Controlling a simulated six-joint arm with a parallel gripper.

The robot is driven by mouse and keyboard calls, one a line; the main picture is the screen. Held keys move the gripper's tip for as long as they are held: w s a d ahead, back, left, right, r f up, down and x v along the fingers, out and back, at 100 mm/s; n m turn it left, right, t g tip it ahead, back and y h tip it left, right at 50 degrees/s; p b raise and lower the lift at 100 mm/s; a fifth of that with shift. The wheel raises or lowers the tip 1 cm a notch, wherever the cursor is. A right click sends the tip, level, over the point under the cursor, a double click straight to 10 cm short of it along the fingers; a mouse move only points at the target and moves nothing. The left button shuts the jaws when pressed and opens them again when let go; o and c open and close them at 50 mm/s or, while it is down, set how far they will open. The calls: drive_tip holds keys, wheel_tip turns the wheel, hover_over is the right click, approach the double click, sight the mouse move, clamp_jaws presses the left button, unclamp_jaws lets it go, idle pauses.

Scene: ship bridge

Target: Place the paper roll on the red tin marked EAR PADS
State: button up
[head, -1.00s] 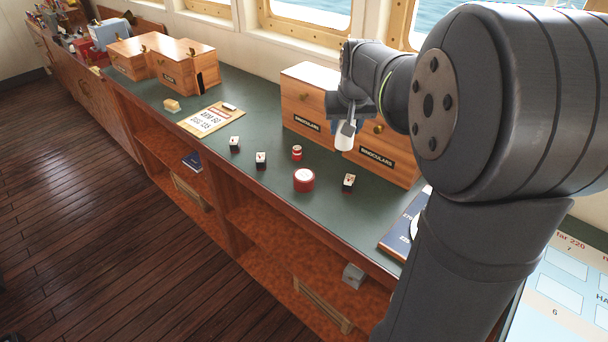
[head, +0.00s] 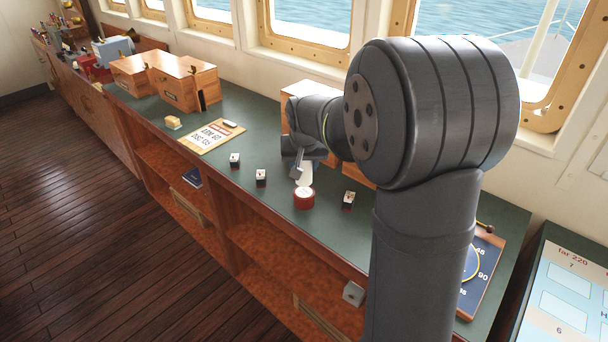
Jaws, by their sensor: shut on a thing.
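The white paper roll (head: 306,175) is held upright in my gripper (head: 300,168), which is shut on it. The round red tin (head: 304,201) stands on the green counter, directly below the roll in the head view. The roll's lower end overlaps the tin's top edge in the picture; I cannot tell whether they touch. The tin's marking is too small to read. My gripper and wrist hide the counter just behind the roll.
Small black-and-white boxes stand left (head: 261,177) and right (head: 348,199) of the tin. A clipboard (head: 211,136) lies farther left on the counter (head: 250,140). Wooden binocular boxes stand behind my arm, mostly hidden. The counter's front edge is close to the tin.

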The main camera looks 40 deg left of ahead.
sight(304, 175)
drive_tip(key=shift+f, duration=1.75)
drive_tip(key=shift+f, duration=0.15)
drive_tip(key=o, duration=1.1)
drive_tip(key=v, duration=1.2)
